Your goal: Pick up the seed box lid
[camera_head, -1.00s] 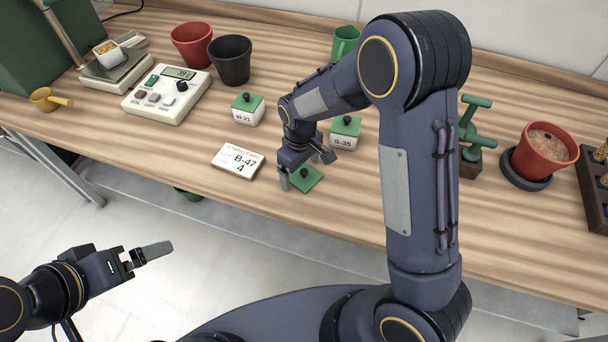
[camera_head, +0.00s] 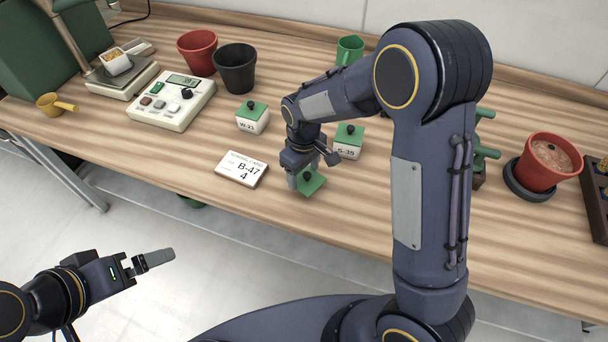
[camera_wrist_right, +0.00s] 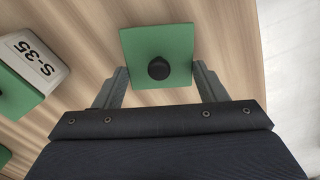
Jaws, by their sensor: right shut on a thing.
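The seed box lid is a green square plate (camera_head: 314,187) with a black knob, near the front edge of the bench. In the right wrist view the lid (camera_wrist_right: 140,50) sits between the two finger tips. My right gripper (camera_head: 302,180) is shut on the lid, at its sides; the arm partly hides this in the head view. I cannot tell whether the lid is clear of the bench. My left gripper (camera_head: 155,259) is off the bench at lower left, holding nothing visible; its finger gap cannot be made out.
White boxes with green lids, W-21 (camera_head: 252,121) and S-35 (camera_head: 347,152), stand behind the lid. A label card (camera_head: 240,170) lies to its left. A scale (camera_head: 122,82), control box (camera_head: 172,105) and pots (camera_head: 236,72) are farther back left. A red pot (camera_head: 548,165) stands right.

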